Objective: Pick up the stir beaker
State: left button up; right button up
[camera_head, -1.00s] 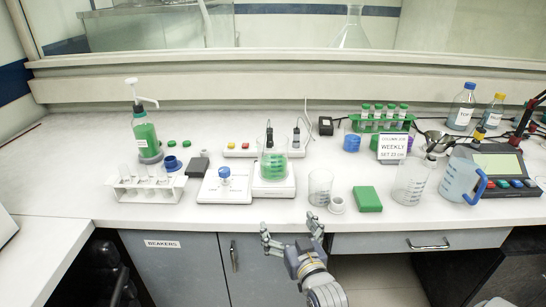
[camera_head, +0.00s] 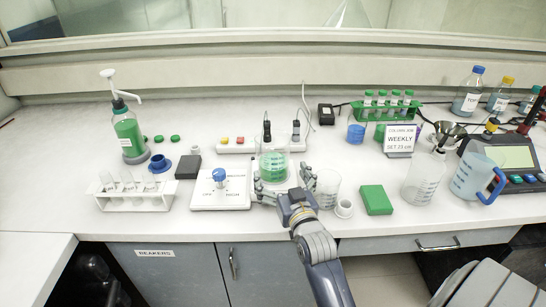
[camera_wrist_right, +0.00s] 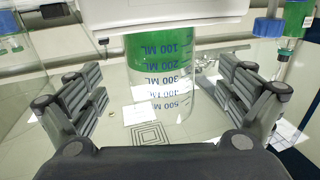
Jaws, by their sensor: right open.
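The stir beaker (camera_head: 273,164) is clear glass with green liquid and stands upright on a white stirrer plate behind my right gripper. In the right wrist view the beaker (camera_wrist_right: 160,75) shows volume marks and its green contents, between and beyond the fingers. My right gripper (camera_head: 284,181) is open in front of it, one finger to each side. In the wrist view the fingers of the right gripper (camera_wrist_right: 157,95) are spread with clear gaps to the glass. My gripper hides part of the stirrer plate. My left gripper is not in view.
A small clear beaker (camera_head: 327,189) and a white ring (camera_head: 344,208) are close right of the right gripper. Behind is a power strip (camera_head: 237,145). A green block (camera_head: 376,199) lies farther right.

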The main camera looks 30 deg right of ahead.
jog(key=shift+x, duration=0.8)
jog(key=p+x, duration=0.1)
jog(key=x, duration=0.3)
jog(key=shift+w, duration=0.2)
jog(key=shift+w+d, duration=0.2)
jog(key=shift+w, duration=0.25)
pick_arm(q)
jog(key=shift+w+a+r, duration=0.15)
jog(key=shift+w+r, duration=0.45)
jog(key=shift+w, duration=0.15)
pick_arm(e)
jog(key=shift+s, duration=0.1)
jog(key=c, duration=1.5)
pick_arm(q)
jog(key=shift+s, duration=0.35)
